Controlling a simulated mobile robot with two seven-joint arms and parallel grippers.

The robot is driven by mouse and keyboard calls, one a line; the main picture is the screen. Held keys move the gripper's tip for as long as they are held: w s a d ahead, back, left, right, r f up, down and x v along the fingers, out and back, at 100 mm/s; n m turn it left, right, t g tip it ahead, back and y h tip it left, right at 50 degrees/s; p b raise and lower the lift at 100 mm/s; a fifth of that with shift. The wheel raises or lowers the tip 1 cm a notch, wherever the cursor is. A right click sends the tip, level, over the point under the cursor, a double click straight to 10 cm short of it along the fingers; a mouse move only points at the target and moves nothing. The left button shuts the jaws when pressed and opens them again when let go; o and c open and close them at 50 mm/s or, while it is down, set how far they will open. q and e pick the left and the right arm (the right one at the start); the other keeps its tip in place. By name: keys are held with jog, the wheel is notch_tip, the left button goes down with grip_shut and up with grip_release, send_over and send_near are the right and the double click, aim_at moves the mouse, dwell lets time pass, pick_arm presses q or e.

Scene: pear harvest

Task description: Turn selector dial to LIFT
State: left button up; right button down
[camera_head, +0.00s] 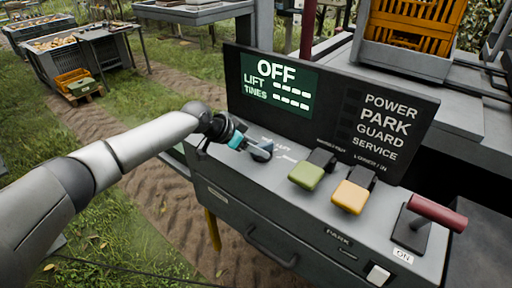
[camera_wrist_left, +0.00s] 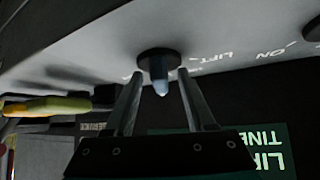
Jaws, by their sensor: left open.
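The selector dial (camera_head: 263,153) is a small dark knob at the left end of the grey control panel (camera_head: 317,222). In the left wrist view the dial (camera_wrist_left: 159,66) shows a dark round base and a pale-tipped pointer. My left gripper (camera_head: 248,147) is at the dial. In the left wrist view my gripper (camera_wrist_left: 160,82) is open, with one finger on each side of the pointer; I cannot tell whether either touches it. White lettering, including LIFT (camera_wrist_left: 229,56), is printed beside the dial. The screen (camera_head: 279,86) reads OFF, with LIFT and TINES below. My right gripper is not in view.
A green lever (camera_head: 306,176), a yellow lever (camera_head: 350,197) and a red-handled lever (camera_head: 437,215) stand right of the dial. The upright display board (camera_head: 335,110) rises close behind it. An orange crate (camera_head: 415,38) is at the back right.

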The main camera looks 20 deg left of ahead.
pick_arm(q)
grip_shut()
dwell(0.4)
